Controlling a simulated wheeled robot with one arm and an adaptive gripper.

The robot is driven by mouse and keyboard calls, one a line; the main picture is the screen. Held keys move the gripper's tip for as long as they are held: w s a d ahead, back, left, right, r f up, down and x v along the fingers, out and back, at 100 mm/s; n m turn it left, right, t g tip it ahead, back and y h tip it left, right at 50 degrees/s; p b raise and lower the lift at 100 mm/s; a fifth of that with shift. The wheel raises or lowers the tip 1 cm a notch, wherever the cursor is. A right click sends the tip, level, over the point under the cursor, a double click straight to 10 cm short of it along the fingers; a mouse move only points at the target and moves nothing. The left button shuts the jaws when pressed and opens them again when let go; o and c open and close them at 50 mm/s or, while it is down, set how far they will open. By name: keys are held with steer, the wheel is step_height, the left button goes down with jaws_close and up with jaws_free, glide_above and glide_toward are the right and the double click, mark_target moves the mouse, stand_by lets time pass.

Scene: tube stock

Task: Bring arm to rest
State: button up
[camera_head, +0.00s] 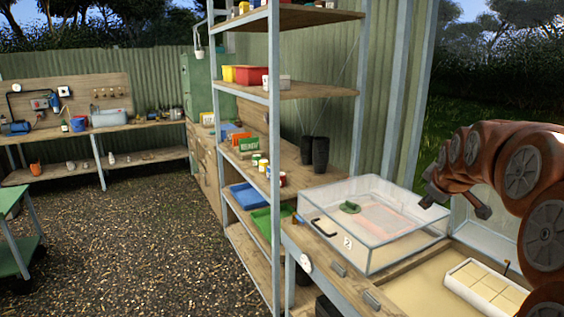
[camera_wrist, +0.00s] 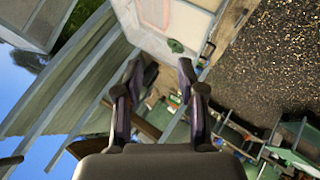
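My arm (camera_head: 520,175), reddish-brown with grey round joint covers, is raised and bent at the right of the head view. Its far end hangs near the right end of a clear-walled box on the bench. My gripper (camera_wrist: 159,75) shows in the wrist view with its two dark fingers spread apart. I see nothing held between them. The wrist view is strongly tilted, with sky at lower left and gravel at upper right.
The clear box (camera_head: 365,252) holds a small green object (camera_head: 350,207). A white compartment tray (camera_head: 484,290) lies right of it. A metal-framed shelf (camera_head: 315,92) with bins, jars and black pots stands left of the box. Gravel floor (camera_head: 150,235) is open at left, beside a green table (camera_head: 12,238).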

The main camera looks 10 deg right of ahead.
steer(key=s+a+f+m+g+y, duration=0.1)
steer(key=s+a+f+g, duration=0.1)
steer(key=s+a+f, duration=0.35)
steer(key=s+a+f+g+y, duration=0.1)
steer(key=s+a+f, duration=0.15)
steer(key=a, duration=0.55)
steer(key=s+a+f+m+g+y, duration=0.1)
steer(key=s+a+f+g, duration=0.15)
steer(key=s+a, duration=0.35)
steer(key=s+a+f+m+g, duration=0.1)
steer(key=s+a+f, duration=0.2)
steer(key=s, duration=0.4)
steer(key=s+a+f+m+g, duration=0.1)
steer(key=s+a+f+g, duration=0.1)
steer(key=s, duration=0.5)
steer(key=s+a+f+m+g+y, duration=0.1)
steer(key=s+a+f+g, duration=0.1)
steer(key=s, duration=0.6)
steer(key=a+f, duration=0.1)
steer(key=a, duration=0.1)
steer(key=shift+a+f, duration=0.3)
steer(key=shift+a, duration=0.05)
steer(key=shift+s+d+m, duration=0.1)
steer(key=shift+m, duration=0.2)
